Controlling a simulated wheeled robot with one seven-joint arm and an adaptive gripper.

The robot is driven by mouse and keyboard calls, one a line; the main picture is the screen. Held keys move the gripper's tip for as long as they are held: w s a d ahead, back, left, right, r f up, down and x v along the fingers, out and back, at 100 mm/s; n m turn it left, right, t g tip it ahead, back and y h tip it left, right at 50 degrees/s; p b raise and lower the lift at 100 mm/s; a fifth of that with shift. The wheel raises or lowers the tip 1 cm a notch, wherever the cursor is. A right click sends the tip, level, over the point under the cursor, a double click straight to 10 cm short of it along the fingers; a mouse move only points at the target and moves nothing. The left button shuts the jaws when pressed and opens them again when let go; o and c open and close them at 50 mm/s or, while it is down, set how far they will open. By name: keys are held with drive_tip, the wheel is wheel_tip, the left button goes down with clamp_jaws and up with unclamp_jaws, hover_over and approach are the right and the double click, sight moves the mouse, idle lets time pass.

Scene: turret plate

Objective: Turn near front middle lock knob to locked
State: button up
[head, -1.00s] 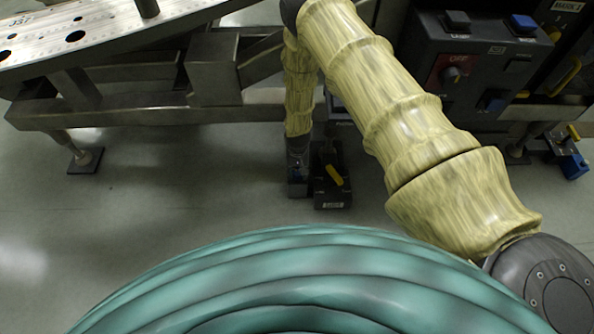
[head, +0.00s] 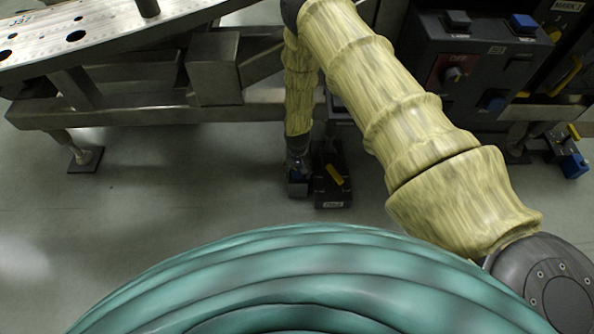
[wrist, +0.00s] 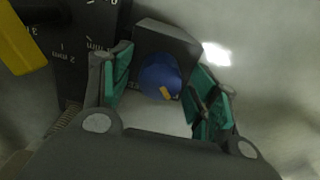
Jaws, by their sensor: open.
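The blue lock knob (wrist: 158,76) with a small orange mark sits on a dark block (wrist: 168,38) in the wrist view. My gripper (wrist: 163,84) is open, with one green-padded finger on each side of the knob. A gap shows between the pads and the knob, and I cannot tell how deep the fingers reach. The orange mark points toward the lower right in this view. In the head view my gripper (head: 298,164) points down at the knob low near the floor, and mostly hides it.
Beside the knob stands a dark scale panel (wrist: 80,45) with a yellow lever (wrist: 22,42). The lever also shows in the head view (head: 335,174). A dark control box (head: 475,70) stands at the right, a metal plate (head: 95,32) at upper left.

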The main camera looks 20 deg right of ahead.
sight(297, 171)
drive_tip(key=shift+r, duration=0.15)
wheel_tip(297, 171, up, 12)
idle(0.6)
drive_tip(key=shift+f, duration=0.2)
